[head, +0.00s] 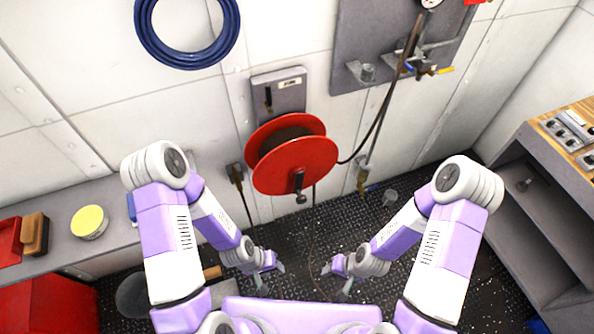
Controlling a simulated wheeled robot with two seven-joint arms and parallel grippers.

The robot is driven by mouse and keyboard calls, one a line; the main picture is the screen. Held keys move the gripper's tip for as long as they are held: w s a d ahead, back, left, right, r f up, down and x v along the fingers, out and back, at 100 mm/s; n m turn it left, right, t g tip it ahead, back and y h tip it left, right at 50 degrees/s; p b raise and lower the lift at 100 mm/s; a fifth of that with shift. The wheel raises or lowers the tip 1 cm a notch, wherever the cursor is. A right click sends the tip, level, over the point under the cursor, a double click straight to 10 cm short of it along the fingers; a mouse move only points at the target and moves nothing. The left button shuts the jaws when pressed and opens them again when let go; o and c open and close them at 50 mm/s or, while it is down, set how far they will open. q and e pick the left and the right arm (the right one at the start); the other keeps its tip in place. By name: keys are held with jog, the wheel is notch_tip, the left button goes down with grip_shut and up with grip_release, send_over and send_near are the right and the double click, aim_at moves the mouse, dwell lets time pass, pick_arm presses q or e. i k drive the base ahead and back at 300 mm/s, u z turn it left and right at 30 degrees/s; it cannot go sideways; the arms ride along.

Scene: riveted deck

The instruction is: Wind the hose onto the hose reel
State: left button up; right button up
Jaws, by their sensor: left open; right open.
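The red hose reel (297,166) is mounted on the white wall, with a dark hose wound on its drum. A dark crank handle (299,181) sticks out from its front disc. A dark hose (374,127) runs from the reel's right side up to the wall fittings. A thin line hangs below the reel towards the floor; its lower end is hard to make out. My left gripper (277,268) is open and empty, low in front of the reel. My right gripper (328,268) is open and empty, to its right. Both are apart from the reel.
A blue hose coil (143,40) hangs on the wall at upper left. A grey panel with a gauge and valves (350,40) is at upper right. A bench (55,240) holding a yellow-lidded tin (89,221) is left. A shelf unit (545,185) stands right. Dark deck lies below.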

aim_at(291, 153)
jog(key=u, duration=0.1)
jog(key=k, duration=0.95)
jog(key=z, duration=1.15)
jog(key=i, duration=0.8)
jog(key=u, duration=0.65)
jog(key=i, duration=0.7)
jog(key=u, duration=0.7)
